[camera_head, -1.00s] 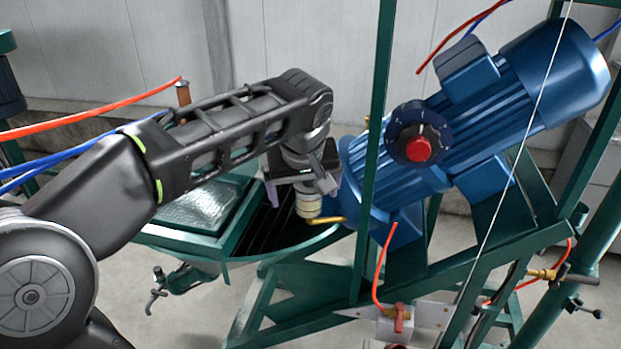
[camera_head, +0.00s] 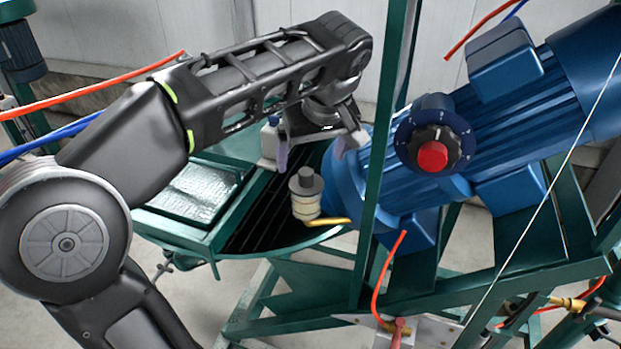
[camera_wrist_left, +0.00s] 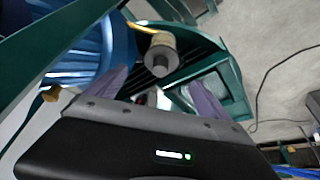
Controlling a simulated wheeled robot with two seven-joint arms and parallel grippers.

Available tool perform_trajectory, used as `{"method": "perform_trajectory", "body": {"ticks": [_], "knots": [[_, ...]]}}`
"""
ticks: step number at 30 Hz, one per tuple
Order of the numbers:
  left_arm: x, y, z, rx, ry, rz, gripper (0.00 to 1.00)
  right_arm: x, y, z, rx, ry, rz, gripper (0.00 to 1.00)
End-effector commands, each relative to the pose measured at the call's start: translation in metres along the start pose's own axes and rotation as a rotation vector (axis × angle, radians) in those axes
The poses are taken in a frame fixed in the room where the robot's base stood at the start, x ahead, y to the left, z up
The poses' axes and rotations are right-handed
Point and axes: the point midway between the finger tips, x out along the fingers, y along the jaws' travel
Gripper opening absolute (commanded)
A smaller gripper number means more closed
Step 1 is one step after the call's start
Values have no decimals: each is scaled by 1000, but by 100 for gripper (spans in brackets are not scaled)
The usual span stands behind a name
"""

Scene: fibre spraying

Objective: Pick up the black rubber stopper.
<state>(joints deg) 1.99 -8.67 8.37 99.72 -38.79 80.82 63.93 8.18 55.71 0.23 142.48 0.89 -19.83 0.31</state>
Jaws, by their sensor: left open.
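The black rubber stopper (camera_head: 306,182) is a dark grey cap with a narrower knob on top. It sits upright on a cream ringed fitting (camera_head: 306,206) with a brass pipe, at the rim of the green hopper. My left gripper (camera_head: 312,153) is open and empty, its two purple-grey fingers apart, just above and behind the stopper in the head view. In the left wrist view the stopper (camera_wrist_left: 158,66) shows end-on beyond the gap between the fingertips of the left gripper (camera_wrist_left: 155,80), with nothing between them. My right gripper is not in view.
A blue motor (camera_head: 480,125) with a red-centred dial stands close on the right. A green frame post (camera_head: 378,150) rises between it and the hopper. Orange and blue hoses (camera_head: 80,113) hang at the left. The slotted green hopper (camera_head: 215,235) lies below.

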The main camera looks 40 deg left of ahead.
Motion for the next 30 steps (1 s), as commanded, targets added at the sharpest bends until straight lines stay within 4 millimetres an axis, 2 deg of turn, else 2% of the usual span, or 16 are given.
{"method": "perform_trajectory", "body": {"ticks": [5, 12, 23, 26, 30], "knots": [[3, 0, 0, 1, -1, -1, 91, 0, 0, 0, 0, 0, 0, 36], [25, 0, 0, 1, 0, -1, 91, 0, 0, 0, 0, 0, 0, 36], [28, 0, 0, 1, 0, -1, 91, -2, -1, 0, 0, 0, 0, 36], [36, -1, 0, 2, -2, -3, 91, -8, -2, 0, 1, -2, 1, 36], [57, -3, -1, 1, -4, -4, 91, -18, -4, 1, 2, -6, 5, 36]]}}
